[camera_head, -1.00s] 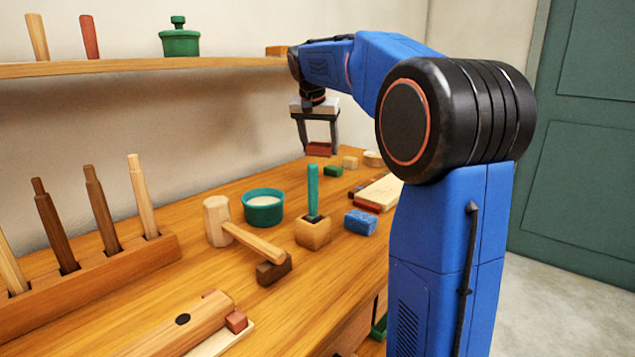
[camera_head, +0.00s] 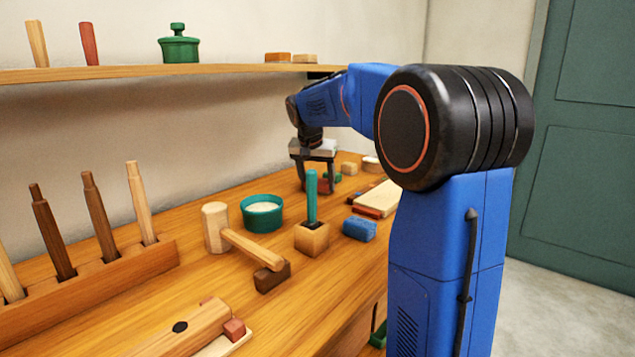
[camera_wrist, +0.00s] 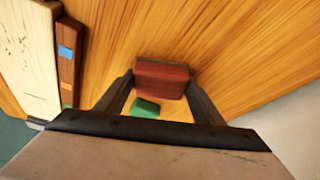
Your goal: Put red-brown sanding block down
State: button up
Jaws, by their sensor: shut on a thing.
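The red-brown sanding block (camera_wrist: 161,80) is between the fingertips of my gripper (camera_wrist: 160,88) in the wrist view. My gripper is shut on it. In the head view my gripper (camera_head: 318,186) points down, low over the far part of the wooden bench (camera_head: 190,285). There the block is mostly hidden behind a finger and the teal handle. I cannot tell whether it touches the bench top. A small green block (camera_wrist: 145,107) shows between the fingers in the wrist view, close to the red-brown block in the picture.
A teal-handled tool (camera_head: 312,200) stands in a wooden block in front of my gripper. A blue block (camera_head: 359,229), a pale board (camera_head: 376,197), a green bowl (camera_head: 262,215) and a mallet (camera_head: 245,240) lie nearby. A shelf (camera_head: 150,73) runs along the wall above.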

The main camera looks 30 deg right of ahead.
jog(key=shift+f, duration=0.2)
jog(key=o, duration=1)
jog(key=shift+f, duration=0.1)
jog(key=shift+o, duration=0.2)
jog(key=shift+f, duration=0.1)
jog(key=shift+s, duration=0.15)
jog(key=shift+r, duration=0.25)
jog(key=v, duration=1.2)
jog(key=shift+r, duration=0.2)
